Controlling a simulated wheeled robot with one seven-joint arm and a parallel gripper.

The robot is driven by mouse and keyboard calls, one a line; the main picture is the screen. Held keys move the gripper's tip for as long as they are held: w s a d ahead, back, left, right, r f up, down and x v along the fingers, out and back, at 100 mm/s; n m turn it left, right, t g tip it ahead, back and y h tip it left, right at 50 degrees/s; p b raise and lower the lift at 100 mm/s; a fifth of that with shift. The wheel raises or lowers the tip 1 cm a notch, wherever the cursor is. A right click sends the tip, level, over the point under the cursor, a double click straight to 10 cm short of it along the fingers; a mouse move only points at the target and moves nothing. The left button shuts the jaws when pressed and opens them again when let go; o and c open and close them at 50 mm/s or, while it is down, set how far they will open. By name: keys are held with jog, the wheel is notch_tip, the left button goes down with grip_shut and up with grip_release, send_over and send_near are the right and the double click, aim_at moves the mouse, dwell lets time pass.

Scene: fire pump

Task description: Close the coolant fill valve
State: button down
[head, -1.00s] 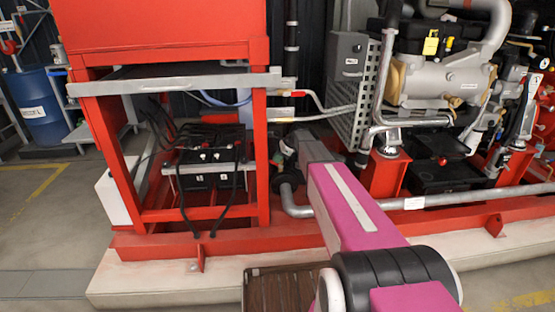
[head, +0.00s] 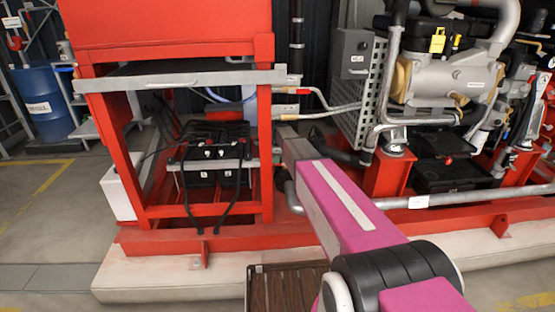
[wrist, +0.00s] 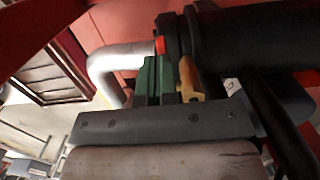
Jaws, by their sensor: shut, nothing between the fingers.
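In the wrist view my gripper (wrist: 157,74) shows as two green-and-dark fingers close together above a grey bolted plate. They look shut with nothing between them. A brass-coloured fitting (wrist: 188,82), which may be part of the coolant fill valve, is just right of the fingers. A small red piece (wrist: 160,45) shows at the fingertips. I cannot tell whether the fingers touch either one. In the head view my arm reaches to the gap right of the red frame, and it hides the gripper and the valve there.
A silver bent pipe (wrist: 108,62) is left of the fingers and a thick black hose (wrist: 255,38) close on the right. In the head view a red frame (head: 265,165) with batteries (head: 212,155) stands left, and the engine (head: 450,80) right. Open floor (head: 50,215) lies at left.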

jog(key=shift+a+f, duration=0.2)
jog(key=shift+f, duration=0.1)
dwell(0.5)
jog(key=shift+d, duration=0.15)
